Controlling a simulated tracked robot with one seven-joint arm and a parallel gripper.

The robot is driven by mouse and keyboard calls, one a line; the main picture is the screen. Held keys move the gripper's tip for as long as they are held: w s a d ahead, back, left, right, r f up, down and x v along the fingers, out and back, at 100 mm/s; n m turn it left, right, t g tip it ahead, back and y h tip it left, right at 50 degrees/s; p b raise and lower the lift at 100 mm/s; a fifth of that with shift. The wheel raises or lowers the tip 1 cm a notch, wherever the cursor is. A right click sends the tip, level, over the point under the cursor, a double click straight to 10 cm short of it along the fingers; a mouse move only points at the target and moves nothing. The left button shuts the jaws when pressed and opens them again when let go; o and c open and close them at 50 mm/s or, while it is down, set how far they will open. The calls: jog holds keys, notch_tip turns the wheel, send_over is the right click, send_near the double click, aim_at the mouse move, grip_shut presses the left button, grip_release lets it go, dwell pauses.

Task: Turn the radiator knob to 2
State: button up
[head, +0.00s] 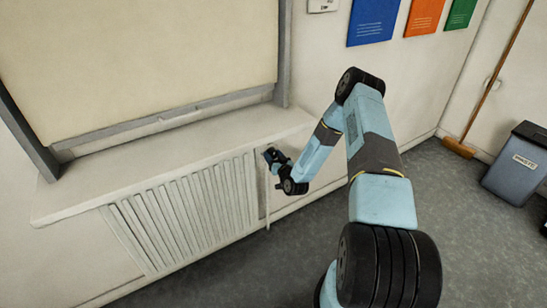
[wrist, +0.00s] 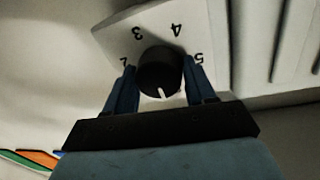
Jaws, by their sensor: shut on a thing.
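The radiator knob (wrist: 160,70) is round and black, on a pale plate (wrist: 110,37) with upside-down numbers; I make out 3, 4 and 5, and a partly covered 2 at the left. Its white mark points down in the wrist view, toward my gripper's palm and away from 3 and 4. My gripper (wrist: 160,80) has one blue finger on each side of the knob and is shut on it. In the head view my gripper (head: 271,156) is at the right end of the radiator (head: 185,212), and the knob cannot be made out there.
A pale sill (head: 170,160) runs above the radiator, below a large framed panel (head: 140,60). A thin pipe (head: 267,205) goes down beside the radiator. A broom (head: 458,147) and a grey bin (head: 518,165) stand at the right. The floor between is clear.

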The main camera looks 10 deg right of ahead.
jog(key=shift+d+m, duration=0.1)
jog(key=shift+m, duration=0.2)
jog(key=m, duration=0.6)
jog(key=shift+d+g, duration=0.2)
jog(key=shift+g, duration=0.2)
jog(key=m, duration=0.3)
jog(key=shift+d+m+y, duration=0.1)
jog(key=shift+m+y, duration=0.2)
jog(key=m, duration=0.3)
jog(key=shift+d+g, duration=0.15)
jog(key=shift+g, duration=0.25)
jog(key=m+y, duration=0.1)
jog(key=m, duration=0.3)
jog(key=shift+f, duration=0.15)
jog(key=shift+m+y, duration=0.3)
jog(key=shift+m, duration=1.1)
